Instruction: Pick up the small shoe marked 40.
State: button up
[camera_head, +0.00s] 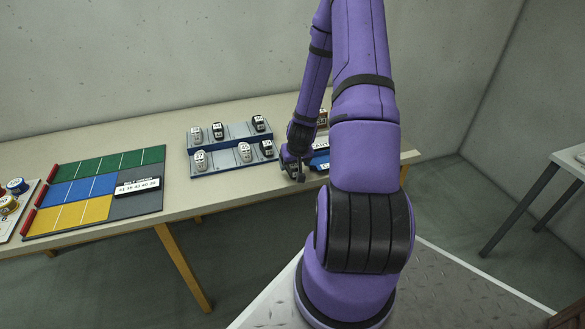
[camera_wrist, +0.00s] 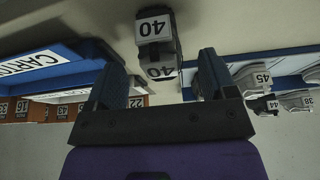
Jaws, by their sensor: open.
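The small dark shoe marked 40 (camera_wrist: 156,30) shows at the top middle of the wrist view, with two white labels that both read 40. It sits on the bare beige strip between the blue carton tray and the shoe rack. My gripper (camera_wrist: 161,82) is open and empty, with one finger on each side of the shoe's line in the wrist view. I cannot tell how far the shoe is from the fingertips. In the head view my gripper (camera_head: 293,172) is low over the table, just right of the rack; I cannot make out the shoe there.
The blue and grey rack (camera_head: 222,135) holds several numbered shoes left of my gripper. A blue carton tray (camera_wrist: 50,68) is close on the other side, with brown numbered boxes (camera_wrist: 18,109) beyond. A coloured mat (camera_head: 97,190) lies farther left. Bare tabletop (camera_head: 225,200) lies in front of the rack.

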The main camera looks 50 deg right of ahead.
jog(key=shift+x, duration=1.5)
jog(key=shift+a, duration=0.1)
jog(key=shift+c, duration=0.4)
jog(key=c, duration=0.9)
jog(key=shift+r, duration=0.1)
jog(key=shift+c, duration=0.2)
